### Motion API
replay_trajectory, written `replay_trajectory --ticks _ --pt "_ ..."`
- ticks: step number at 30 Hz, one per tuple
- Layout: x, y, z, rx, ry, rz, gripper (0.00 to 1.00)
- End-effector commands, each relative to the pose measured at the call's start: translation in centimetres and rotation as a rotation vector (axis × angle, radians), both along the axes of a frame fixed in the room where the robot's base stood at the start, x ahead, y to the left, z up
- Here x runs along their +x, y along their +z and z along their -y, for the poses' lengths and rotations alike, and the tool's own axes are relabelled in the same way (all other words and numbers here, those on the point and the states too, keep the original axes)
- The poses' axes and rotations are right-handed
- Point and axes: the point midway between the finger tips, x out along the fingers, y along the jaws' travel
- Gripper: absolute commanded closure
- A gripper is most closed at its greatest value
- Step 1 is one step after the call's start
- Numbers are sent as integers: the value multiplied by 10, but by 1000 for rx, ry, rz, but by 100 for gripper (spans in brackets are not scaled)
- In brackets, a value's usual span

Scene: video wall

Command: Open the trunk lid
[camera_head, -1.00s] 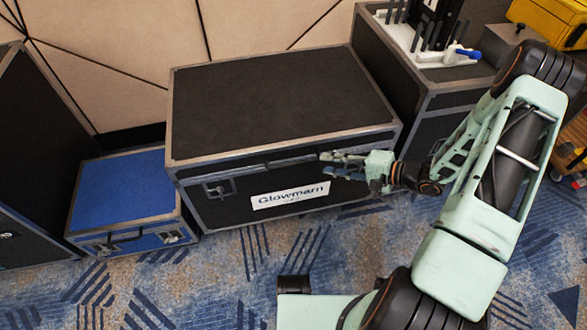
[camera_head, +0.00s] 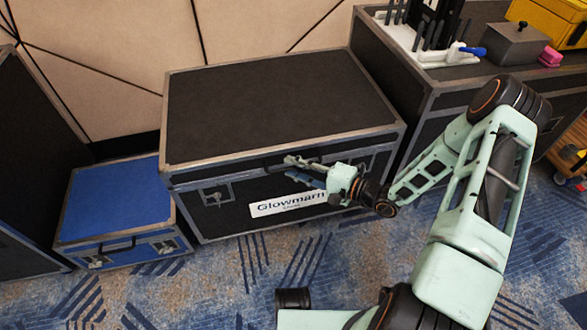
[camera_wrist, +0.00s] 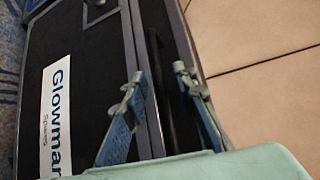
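The trunk is a black case with metal edges, a white "Glowmarn" label and its lid (camera_head: 270,100) down. It stands on the carpet against the wall. A dark handle bar runs along the lid's front edge, partly hidden by my gripper in the head view; it shows in the wrist view (camera_wrist: 160,65).
A low blue case (camera_head: 115,200) stands to the trunk's left, with a tall black case (camera_head: 40,150) beyond it. Another black case (camera_head: 430,95) carrying tools, a grey box and a pink block stands close on the right. The carpet in front (camera_head: 240,270) is clear on the left.

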Motion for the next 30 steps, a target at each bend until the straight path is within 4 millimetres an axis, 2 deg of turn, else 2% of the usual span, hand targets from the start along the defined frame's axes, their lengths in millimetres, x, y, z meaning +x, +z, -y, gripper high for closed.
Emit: replay_trajectory --ticks 11,18,30 --pt "3 -1 -5 0 -1 0 75" --pt "3 -1 -5 0 -1 0 100" --pt "3 0 -4 -1 -1 0 100"
